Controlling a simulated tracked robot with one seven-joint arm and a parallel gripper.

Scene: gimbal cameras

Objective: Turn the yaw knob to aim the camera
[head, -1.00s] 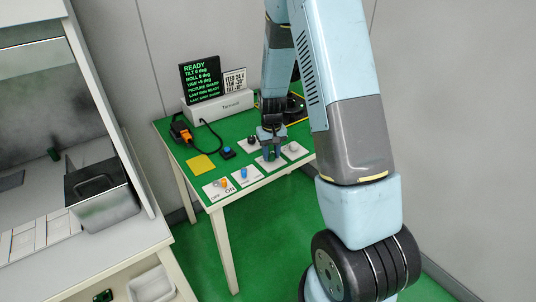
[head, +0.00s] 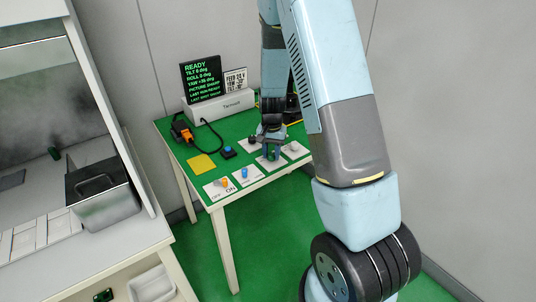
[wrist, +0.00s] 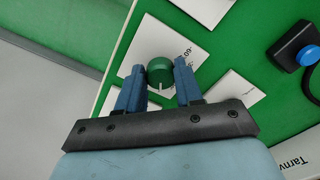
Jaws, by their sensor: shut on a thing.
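The green knob (wrist: 159,72) on its white plate is between the two blue fingers of my gripper (wrist: 159,86) in the wrist view. Its white pointer line faces the gripper's palm. In the head view my gripper (head: 271,149) reaches down from above, shut on the green knob (head: 271,157), which it partly covers. The black display (head: 202,80) shows READY with green lines for tilt, roll and yaw; yaw seems to read about +15 deg, small and hard to read. A printed card (head: 235,81) beside it is too small to read surely.
Along the green table (head: 180,150) are an orange switch (head: 224,183), a blue knob (head: 244,173), a grey knob (head: 294,147), a black knob (head: 253,141) and a blue button (head: 228,150). A yellow square (head: 201,165) lies flat. A white box (head: 222,105) stands behind.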

